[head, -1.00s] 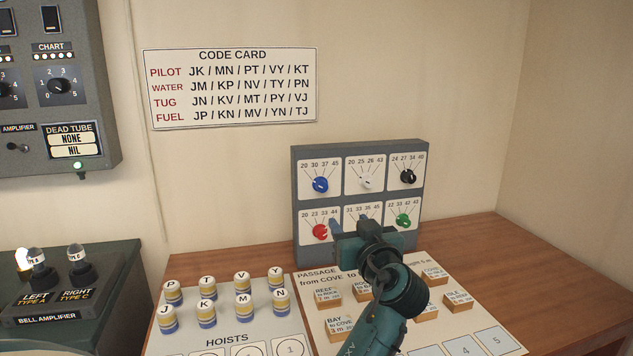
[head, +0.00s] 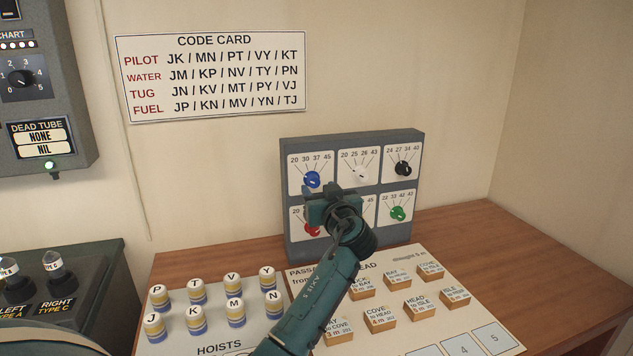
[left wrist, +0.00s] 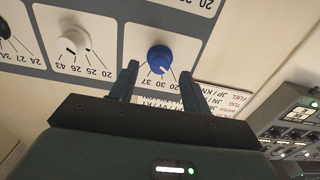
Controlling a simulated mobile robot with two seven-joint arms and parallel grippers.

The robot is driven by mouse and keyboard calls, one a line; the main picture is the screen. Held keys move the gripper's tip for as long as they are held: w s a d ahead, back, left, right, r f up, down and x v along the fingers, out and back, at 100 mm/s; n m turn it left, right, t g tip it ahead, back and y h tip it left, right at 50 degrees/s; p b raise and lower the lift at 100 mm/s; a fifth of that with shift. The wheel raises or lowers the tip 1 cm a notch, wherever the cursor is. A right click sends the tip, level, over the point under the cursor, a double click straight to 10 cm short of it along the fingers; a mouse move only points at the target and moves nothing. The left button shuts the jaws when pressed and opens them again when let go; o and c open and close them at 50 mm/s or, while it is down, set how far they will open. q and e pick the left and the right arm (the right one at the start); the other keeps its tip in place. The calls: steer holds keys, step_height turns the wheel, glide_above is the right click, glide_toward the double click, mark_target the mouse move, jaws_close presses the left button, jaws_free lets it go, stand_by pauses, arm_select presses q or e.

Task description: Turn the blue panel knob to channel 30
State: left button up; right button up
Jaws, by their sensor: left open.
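The blue knob (head: 312,180) is at the top left of the grey knob panel (head: 352,139), under a scale reading 20, 30, 37, 45. In the left wrist view the blue knob (left wrist: 160,58) appears upside down, with its scale below it. I cannot read its pointer setting surely. My left gripper (head: 328,190) is in front of the panel, just below the blue knob, partly covering the red knob (head: 311,229). In the left wrist view the open fingers of my left gripper (left wrist: 158,80) sit either side of the scale, apart from the knob. My right gripper is not in view.
A white knob (head: 360,174), a black knob (head: 403,168) and a green knob (head: 398,213) share the panel. Lettered pegs (head: 195,320) and wooden blocks (head: 382,316) stand on the desk before it. The desk's right side (head: 520,235) is clear.

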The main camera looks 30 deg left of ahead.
mark_target(315, 185)
arm_select(q)
steer(key=shift+x, duration=1.55)
steer(key=c, duration=1)
steer(key=shift+m, duration=0.3)
steer(key=m, duration=0.3)
steer(key=shift+m+p, duration=0.55)
steer(key=shift+m, duration=1.55)
steer(key=shift+f, duration=0.1)
